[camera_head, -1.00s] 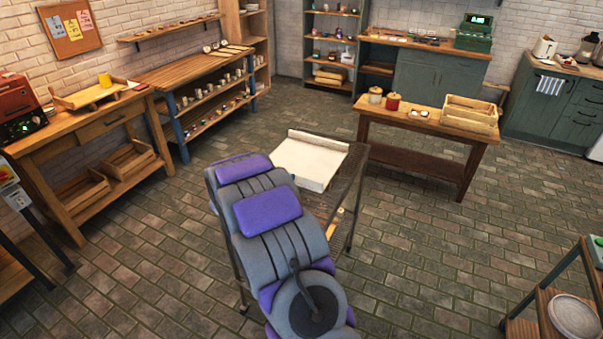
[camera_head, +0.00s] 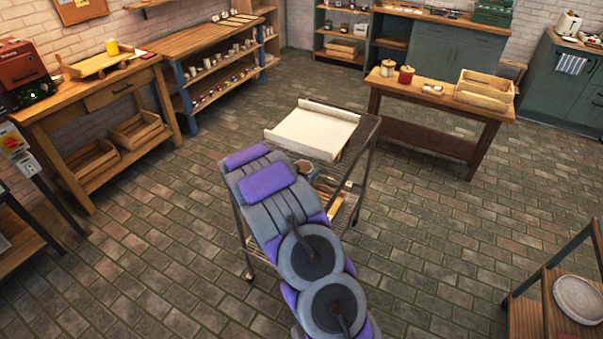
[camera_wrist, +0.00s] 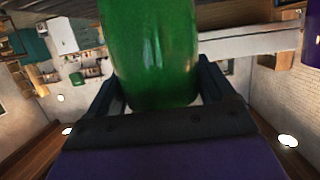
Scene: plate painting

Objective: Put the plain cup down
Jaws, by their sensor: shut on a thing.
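My gripper (camera_wrist: 160,92) is shut on a glossy green rounded thing (camera_wrist: 152,45) in the wrist view. It looks like the body of a cup with no visible pattern; its far end runs out of the frame and its handle, if any, is hidden. In the head view my grey and purple arm reaches over the near part of a metal cart (camera_head: 364,128). The gripper and the held thing are hidden behind the arm there. A white tray (camera_head: 312,130) lies on the cart's top, just beyond the arm.
Small items (camera_head: 326,188) lie on the cart beside my arm, partly hidden. A wooden table (camera_head: 430,100) with jars and a crate stands behind it.

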